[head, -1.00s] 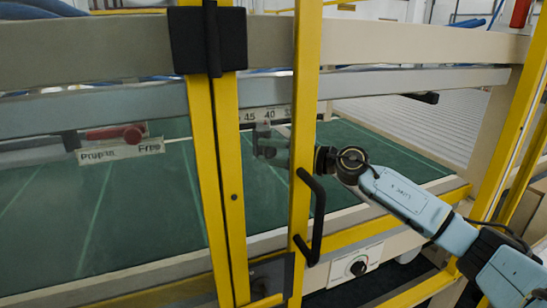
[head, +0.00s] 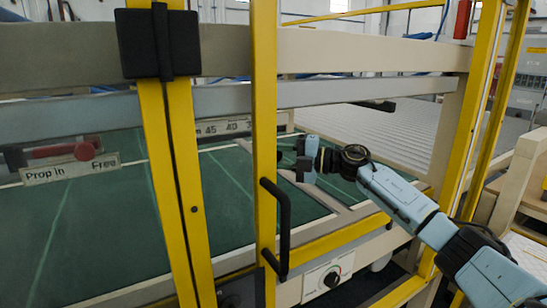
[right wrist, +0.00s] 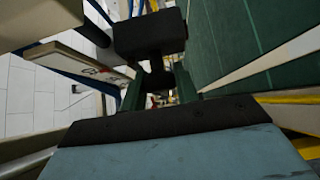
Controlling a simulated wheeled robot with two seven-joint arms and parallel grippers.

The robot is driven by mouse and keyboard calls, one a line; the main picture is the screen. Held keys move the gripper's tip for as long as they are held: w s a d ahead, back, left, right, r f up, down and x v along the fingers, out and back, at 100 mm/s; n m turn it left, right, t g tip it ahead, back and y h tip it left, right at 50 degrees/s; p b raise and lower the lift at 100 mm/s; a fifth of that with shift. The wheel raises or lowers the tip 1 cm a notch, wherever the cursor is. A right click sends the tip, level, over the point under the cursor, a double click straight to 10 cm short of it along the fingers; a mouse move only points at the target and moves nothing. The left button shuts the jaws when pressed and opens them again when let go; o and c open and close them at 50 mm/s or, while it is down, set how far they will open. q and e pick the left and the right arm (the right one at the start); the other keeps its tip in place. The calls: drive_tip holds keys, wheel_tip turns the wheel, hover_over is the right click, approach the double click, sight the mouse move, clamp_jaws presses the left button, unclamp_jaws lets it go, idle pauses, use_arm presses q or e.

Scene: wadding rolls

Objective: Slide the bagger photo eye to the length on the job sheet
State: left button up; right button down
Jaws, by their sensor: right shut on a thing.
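My right gripper (head: 287,155) reaches in behind the yellow door post, to the right of the visible part of the length scale (head: 224,127), whose readable marks include 45 and 40. In the right wrist view, my gripper's fingers (right wrist: 158,86) are closed on a dark block (right wrist: 150,34), seemingly the photo eye. In the head view the post and gripper hide most of the photo eye, so its setting against the scale cannot be read. No job sheet can be made out. My left gripper is not in view.
A yellow door frame with a black handle (head: 280,228) stands close in front of my right gripper. A red lever with a "Prop in / Free" plate (head: 72,172) is at left. A green belt (head: 110,230) lies below. A knob panel (head: 328,277) sits low.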

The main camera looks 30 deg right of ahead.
drive_tip(key=c, duration=1.1)
unclamp_jaws()
drive_tip(key=shift+d, duration=0.35)
drive_tip(key=shift+a, duration=0.1)
drive_tip(key=shift+s, duration=0.1)
drive_tip(key=shift+b+v, duration=1.7)
drive_tip(key=shift+v, duration=4.95)
